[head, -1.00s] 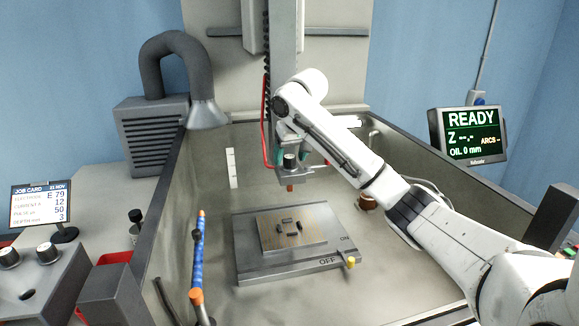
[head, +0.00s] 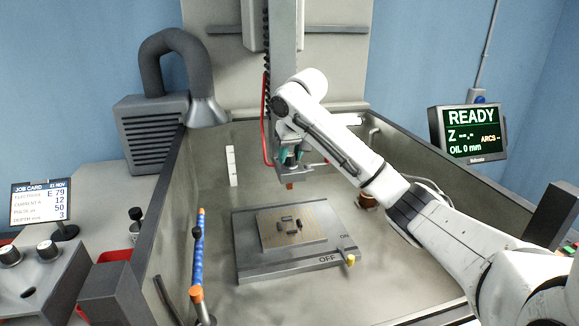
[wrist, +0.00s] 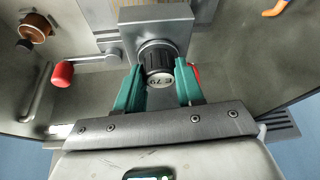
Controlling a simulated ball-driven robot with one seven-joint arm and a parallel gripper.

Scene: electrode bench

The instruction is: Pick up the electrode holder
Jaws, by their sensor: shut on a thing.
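The electrode holder (wrist: 158,58) is a black ribbed cylinder with a pale end cap marked E 79. In the wrist view it sits between the two teal fingers of my gripper (wrist: 158,86), which are shut on it from both sides. A grey block (wrist: 155,22) is right behind the holder; I cannot tell whether they are still joined. In the head view my gripper (head: 290,156) is at the machine's head above the tank, and the holder is small and partly hidden there. A copper-coloured tip (head: 290,186) points down just below it.
A slotted workpiece (head: 270,232) lies on a grey plate (head: 250,268) with an ON/OFF knob (head: 350,260), below my gripper. Tank walls surround it. A blue hose with orange ends (head: 199,255) stands at the left. A red hose (head: 265,130) runs close beside my gripper.

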